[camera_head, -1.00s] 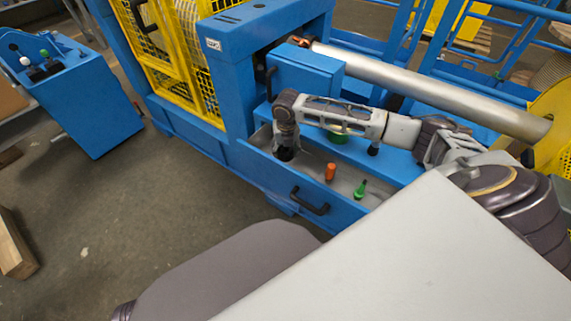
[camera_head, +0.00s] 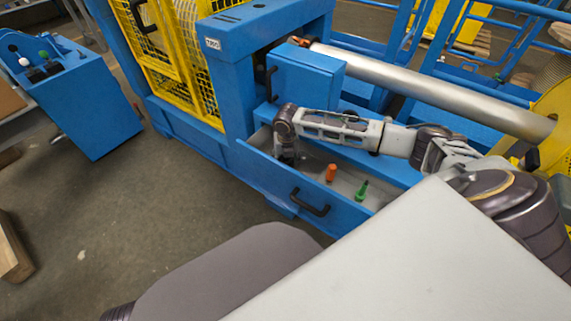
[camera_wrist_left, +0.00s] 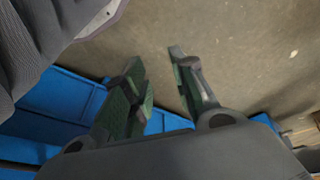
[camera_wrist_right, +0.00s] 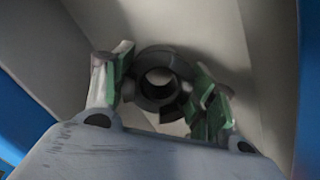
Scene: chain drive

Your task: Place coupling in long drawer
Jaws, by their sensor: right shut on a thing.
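The long drawer (camera_head: 268,173) is pulled out of the blue machine, with a grey interior and a black handle. My right gripper (camera_head: 287,157) reaches down into its left end, partly hidden by my wrist. In the right wrist view, the dark ring-shaped coupling (camera_wrist_right: 165,58) sits between the green-padded fingers of my right gripper (camera_wrist_right: 160,88). The gripper is shut on it, with grey drawer walls around. I cannot tell whether the coupling touches the drawer floor. My left gripper (camera_wrist_left: 160,85) is open and empty above the concrete floor.
An orange piece (camera_head: 331,173) and a green pointed piece (camera_head: 361,190) stand in the drawer, right of my gripper. A blue box (camera_head: 305,80) and a long metal cylinder (camera_head: 430,90) lie behind. A blue control console (camera_head: 85,105) stands at the left.

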